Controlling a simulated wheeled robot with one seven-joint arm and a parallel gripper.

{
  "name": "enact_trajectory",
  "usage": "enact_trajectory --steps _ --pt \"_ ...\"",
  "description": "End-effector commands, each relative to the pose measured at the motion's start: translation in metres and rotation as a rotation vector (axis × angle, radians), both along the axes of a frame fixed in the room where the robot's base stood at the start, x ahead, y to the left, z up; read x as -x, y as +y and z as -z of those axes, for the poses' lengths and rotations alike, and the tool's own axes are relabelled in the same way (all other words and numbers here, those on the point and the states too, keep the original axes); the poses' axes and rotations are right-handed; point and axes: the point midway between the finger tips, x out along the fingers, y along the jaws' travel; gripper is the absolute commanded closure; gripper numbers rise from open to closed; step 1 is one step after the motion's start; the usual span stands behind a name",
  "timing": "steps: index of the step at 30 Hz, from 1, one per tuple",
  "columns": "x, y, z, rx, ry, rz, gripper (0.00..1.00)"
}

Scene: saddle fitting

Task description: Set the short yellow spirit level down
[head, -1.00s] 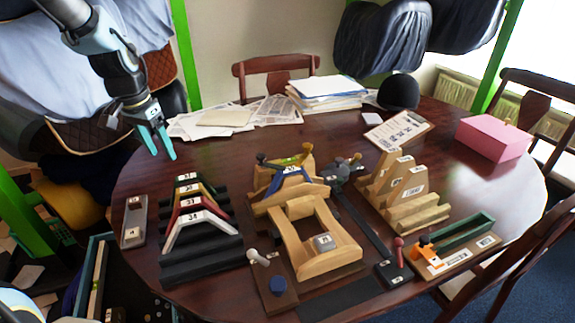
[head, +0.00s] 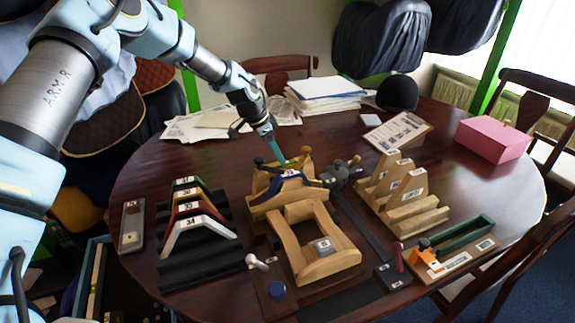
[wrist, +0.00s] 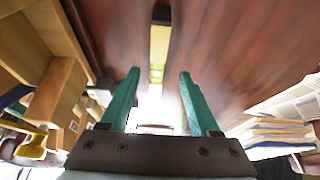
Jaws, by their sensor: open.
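The short yellow spirit level (wrist: 159,46), with a dark end, shows beyond my fingertips in the wrist view, in line with the gap between them. In the head view a small yellow-green piece (head: 294,161), seemingly the level, shows at the top of the rear wooden stand (head: 262,189), above a blue arched piece (head: 285,180). What the level rests on is unclear. My gripper (head: 280,156) points down beside it at the stand's top. In the wrist view its two green fingers (wrist: 158,90) are apart with nothing clearly held between them.
A front wooden cradle (head: 338,265) and a wooden rack (head: 408,190) stand close by. Coloured arches (head: 200,222) stand to the left. Papers (head: 325,88) and a pink box (head: 492,140) lie farther back. Bare table shows left of the stand.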

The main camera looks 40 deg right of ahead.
Motion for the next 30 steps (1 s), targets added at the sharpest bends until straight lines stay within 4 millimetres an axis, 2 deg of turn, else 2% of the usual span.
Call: enact_trajectory --steps 5,13,22,30 --pt "0.005 -0.004 0.013 -0.002 0.002 0.001 0.38" --pt "0.01 -0.014 0.046 0.0 0.0 -0.001 0.38" --pt "0.01 -0.015 0.051 0.0 -0.001 -0.001 0.38" --pt "0.01 -0.015 0.051 0.0 -0.001 -0.001 0.68"
